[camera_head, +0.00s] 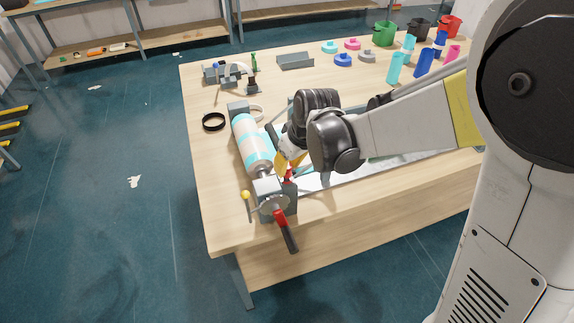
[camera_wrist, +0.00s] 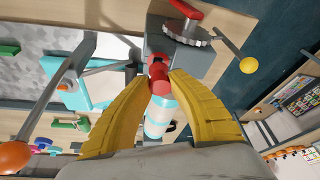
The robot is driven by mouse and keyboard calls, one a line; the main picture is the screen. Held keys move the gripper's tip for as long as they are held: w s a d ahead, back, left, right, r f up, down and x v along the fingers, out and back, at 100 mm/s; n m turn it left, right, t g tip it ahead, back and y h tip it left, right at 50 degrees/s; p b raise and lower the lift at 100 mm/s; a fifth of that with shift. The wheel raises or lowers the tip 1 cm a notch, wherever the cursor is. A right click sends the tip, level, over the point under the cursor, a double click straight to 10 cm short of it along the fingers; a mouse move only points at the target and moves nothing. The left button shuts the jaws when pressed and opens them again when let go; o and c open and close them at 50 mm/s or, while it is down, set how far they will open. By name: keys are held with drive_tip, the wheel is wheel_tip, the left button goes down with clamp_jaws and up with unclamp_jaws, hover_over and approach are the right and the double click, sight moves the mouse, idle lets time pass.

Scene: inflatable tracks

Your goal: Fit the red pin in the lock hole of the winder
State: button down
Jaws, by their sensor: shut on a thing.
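The red pin (camera_wrist: 158,76) is between the yellow fingertips of my gripper (camera_wrist: 155,80) in the wrist view. In the head view a small red part of the pin (camera_head: 289,174) shows below my gripper (camera_head: 284,163). The winder holds a white and turquoise striped roll (camera_head: 250,142). Its grey end block (camera_head: 264,186) is at the table's near left corner, with a toothed wheel (camera_wrist: 187,30) and a red and black crank (camera_head: 286,229). The pin is close to the block in the wrist view. The lock hole is not clearly visible, so I cannot tell whether the pin is in it.
A rod with a yellow ball (camera_head: 246,195) stands out beside the end block. An orange ball on a grey rod (camera_wrist: 14,156) is at lower left in the wrist view. A black ring (camera_head: 213,122) lies left of the roll. Coloured cups (camera_head: 424,62) stand far back.

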drive_tip(key=shift+f+b, duration=0.85)
drive_tip(key=shift+f, duration=0.2)
drive_tip(key=c, duration=1.2)
unclamp_jaws()
drive_tip(key=shift+c, duration=0.2)
drive_tip(key=shift+r+p, duration=2.6)
drive_tip(key=shift+r, duration=1)
drive_tip(key=s+d+m+t+h+b, duration=0.2)
drive_tip(key=s+d+m+t+b, duration=0.2)
drive_tip(key=s+d+m+b, duration=0.3)
drive_tip(key=s+d+b, duration=0.4)
drive_tip(key=s+d, duration=0.4)
drive_tip(key=s, duration=0.2)
drive_tip(key=shift+s+d+f, duration=0.25)
drive_tip(key=shift+s+f, duration=0.1)
drive_tip(key=shift+s, duration=0.05)
